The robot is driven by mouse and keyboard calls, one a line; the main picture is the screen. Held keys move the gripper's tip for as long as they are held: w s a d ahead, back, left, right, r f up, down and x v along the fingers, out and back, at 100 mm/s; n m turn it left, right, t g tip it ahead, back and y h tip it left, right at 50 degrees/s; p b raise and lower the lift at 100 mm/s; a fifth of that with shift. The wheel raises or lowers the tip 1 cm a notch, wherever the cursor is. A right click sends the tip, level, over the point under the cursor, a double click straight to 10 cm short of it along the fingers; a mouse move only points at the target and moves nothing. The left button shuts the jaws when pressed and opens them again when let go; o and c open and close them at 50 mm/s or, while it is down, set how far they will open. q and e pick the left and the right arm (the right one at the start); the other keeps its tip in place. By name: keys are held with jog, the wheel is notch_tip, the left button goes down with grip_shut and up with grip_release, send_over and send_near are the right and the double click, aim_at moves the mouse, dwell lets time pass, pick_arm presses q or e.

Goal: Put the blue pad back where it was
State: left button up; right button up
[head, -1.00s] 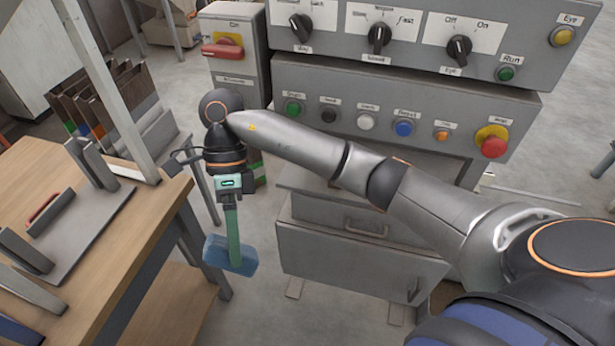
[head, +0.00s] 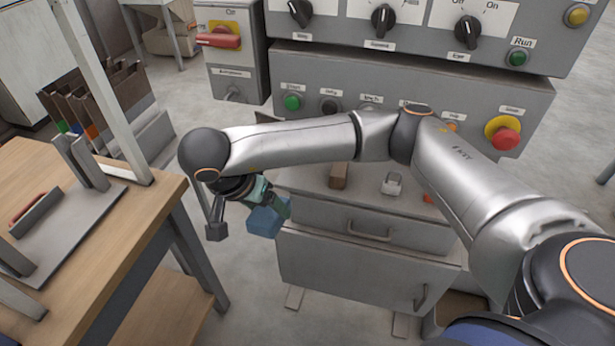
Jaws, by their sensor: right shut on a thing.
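My right gripper (head: 256,190) reaches in from the right and hangs between the wooden table and the grey machine. It is shut on the blue pad (head: 264,220), a block on a green handle. The pad is tilted and held in the air before the left end of the machine's drawer cabinet. Part of the handle and the fingertips are hard to make out behind the wrist. My left gripper is out of view.
A wooden table (head: 110,255) with a grey metal fixture (head: 70,235) stands at the left. A shelf (head: 355,196) above the drawers holds a few small objects. The button panel (head: 400,75) rises behind my arm. Folders (head: 105,100) stand in a rack at the upper left.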

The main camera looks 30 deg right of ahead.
jog(key=w+d+r+n+t+b, duration=0.1)
jog(key=w+d+t, duration=0.1)
jog(key=d, duration=0.4)
jog(key=shift+w+r, duration=0.15)
jog(key=shift+w, duration=0.05)
jog(key=shift+d, duration=0.1)
jog(key=w+d+f, duration=0.3)
jog(key=w+d, duration=0.1)
jog(key=d, duration=0.1)
jog(key=w+d+f+b, duration=0.1)
jog(key=w+d+f, duration=0.1)
jog(key=w+d, duration=0.1)
jog(key=shift+f, duration=0.35)
jog(key=shift+w+d+f, duration=0.5)
jog(key=shift+d, duration=0.15)
jog(key=shift+w+d+f, duration=0.45)
jog(key=shift+w+d, duration=0.05)
jog(key=shift+d, duration=0.15)
